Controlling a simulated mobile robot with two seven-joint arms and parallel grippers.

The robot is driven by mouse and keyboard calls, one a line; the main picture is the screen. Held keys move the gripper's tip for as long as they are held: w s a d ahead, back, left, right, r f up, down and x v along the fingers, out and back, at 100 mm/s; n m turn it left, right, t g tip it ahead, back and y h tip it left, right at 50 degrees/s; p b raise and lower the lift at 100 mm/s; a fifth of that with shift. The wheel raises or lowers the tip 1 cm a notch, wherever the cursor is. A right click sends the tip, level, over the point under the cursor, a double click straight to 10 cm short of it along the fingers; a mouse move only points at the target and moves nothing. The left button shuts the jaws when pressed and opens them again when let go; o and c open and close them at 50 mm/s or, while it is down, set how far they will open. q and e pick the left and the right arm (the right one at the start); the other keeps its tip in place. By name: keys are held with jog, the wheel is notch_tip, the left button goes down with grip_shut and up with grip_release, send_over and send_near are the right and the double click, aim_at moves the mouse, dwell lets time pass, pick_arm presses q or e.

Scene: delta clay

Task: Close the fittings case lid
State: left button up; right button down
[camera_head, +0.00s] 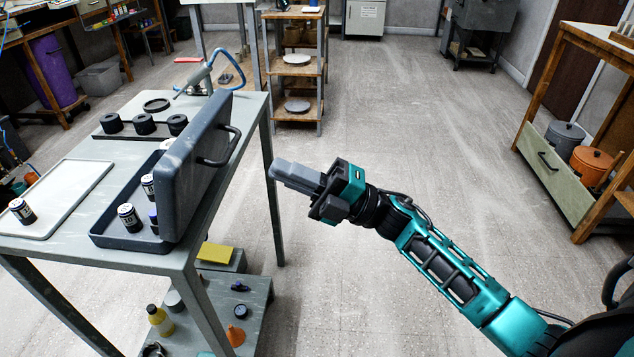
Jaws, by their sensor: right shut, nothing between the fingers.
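The fittings case (130,242) lies on the grey table at the left, with several small labelled cylinders in its tray. Its dark blue-grey lid (192,165) stands upright along the right side of the tray, so the case is open. A black handle (222,148) sits on the lid's outer face. My right gripper (275,171) is shut and empty. It is to the right of the lid and handle, apart from them, just beyond the table's right edge and pointing left. My left gripper is not in view.
A white tray (75,188) with one labelled cylinder (22,211) is left of the case. A holder with black round parts (144,124) and a blue-hosed tool (200,78) are behind. The lower shelf (252,300) holds bottles and small items. Floor to the right is clear.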

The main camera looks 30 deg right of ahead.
aim_at(213, 161)
jog(key=x, duration=0.5)
jog(key=shift+w+a+r, duration=0.15)
jog(key=shift+a, duration=0.1)
